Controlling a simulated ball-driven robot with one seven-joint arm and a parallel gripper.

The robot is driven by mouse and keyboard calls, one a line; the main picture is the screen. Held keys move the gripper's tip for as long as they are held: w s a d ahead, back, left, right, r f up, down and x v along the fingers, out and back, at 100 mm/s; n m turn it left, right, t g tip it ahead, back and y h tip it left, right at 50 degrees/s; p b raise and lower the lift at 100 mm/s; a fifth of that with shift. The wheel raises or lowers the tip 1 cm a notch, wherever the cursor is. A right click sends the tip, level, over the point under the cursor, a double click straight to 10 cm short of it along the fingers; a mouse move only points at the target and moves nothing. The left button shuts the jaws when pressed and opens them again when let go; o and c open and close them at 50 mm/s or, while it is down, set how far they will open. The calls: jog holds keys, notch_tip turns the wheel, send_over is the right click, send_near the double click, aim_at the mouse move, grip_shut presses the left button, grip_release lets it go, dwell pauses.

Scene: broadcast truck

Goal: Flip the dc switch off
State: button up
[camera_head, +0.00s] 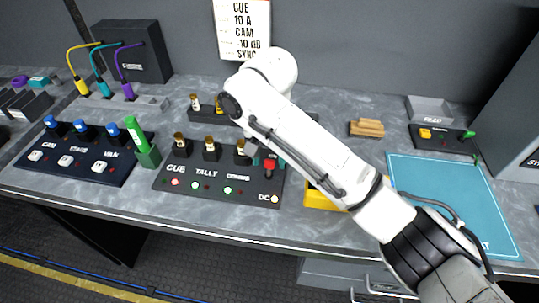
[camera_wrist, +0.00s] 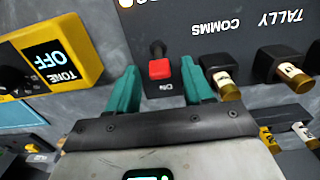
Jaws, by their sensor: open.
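The DC switch, with a red cap, stands on the dark cue panel (camera_head: 217,189), beside the COMMS label at the panel's right end. The red cap (camera_head: 269,163) shows in the head view, and the same red switch (camera_wrist: 160,68) is near the middle of the wrist view. My gripper (camera_wrist: 158,72) is open, its two teal fingers apart on either side of the red cap in the picture. I cannot tell how far above the panel the fingers are. In the head view my gripper (camera_head: 268,159) is partly hidden by my arm.
Black knobs with brass tops (camera_head: 211,148) stand along the panel, one close to the fingers. A yellow TONE box (camera_wrist: 55,60) sits beside the panel. A green-handled block (camera_head: 147,153) and a blue-knobbed panel (camera_head: 80,153) stand left. A blue mat (camera_head: 450,205) lies right.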

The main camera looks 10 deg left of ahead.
aim_at(269, 172)
grip_shut()
dwell(0.4)
jog(key=shift+s+p, duration=0.1)
jog(key=shift+p, duration=0.2)
jog(key=shift+s+r+t+p, duration=0.2)
jog(key=shift+t+p, duration=0.1)
jog(key=shift+p, duration=0.6)
jog(key=t+p, duration=0.1)
jog(key=p, duration=0.2)
jog(key=shift+s, duration=0.35)
jog(key=t, duration=0.1)
jog(key=s+f+t, duration=0.1)
jog(key=t, duration=0.1)
jog(key=shift+s+t, duration=0.3)
jog(key=shift+s+t+b, duration=0.5)
jog(key=shift+t+b, duration=0.25)
jog(key=shift+t, duration=0.45)
